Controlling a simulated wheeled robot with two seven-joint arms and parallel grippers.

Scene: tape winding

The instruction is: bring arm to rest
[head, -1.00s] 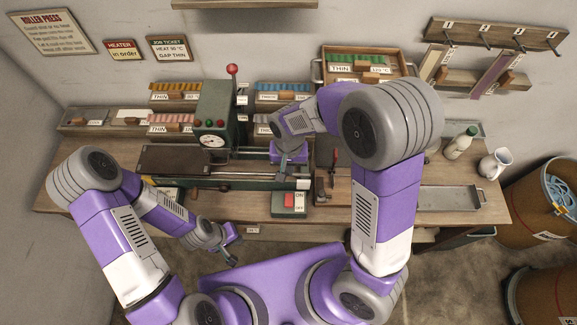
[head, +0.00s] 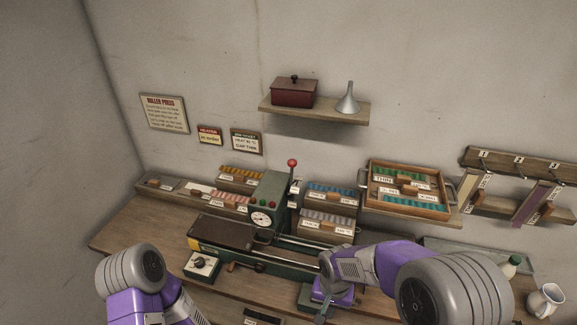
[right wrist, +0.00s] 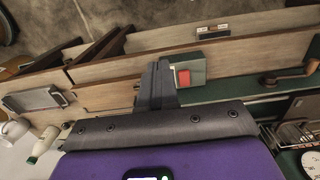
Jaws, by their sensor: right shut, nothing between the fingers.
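My right gripper (head: 322,311) hangs at the front right of the green roller press (head: 268,195), near the bottom edge of the head view. In the right wrist view its dark fingers (right wrist: 156,85) are closed together with nothing between them. A box with a red button (right wrist: 183,78) shows just beside the fingertips there; whether they touch it cannot be told. My left arm shows at the lower left of the head view, but its gripper is out of frame.
The wooden bench (head: 135,225) is clear at its left end. Sample trays stand behind the press, and a wooden crate (head: 408,208) stands at back right. A wall shelf (head: 315,108) holds a red box (head: 294,92) and a funnel (head: 347,98). A bottle (head: 511,266) and white mug (head: 545,300) stand right.

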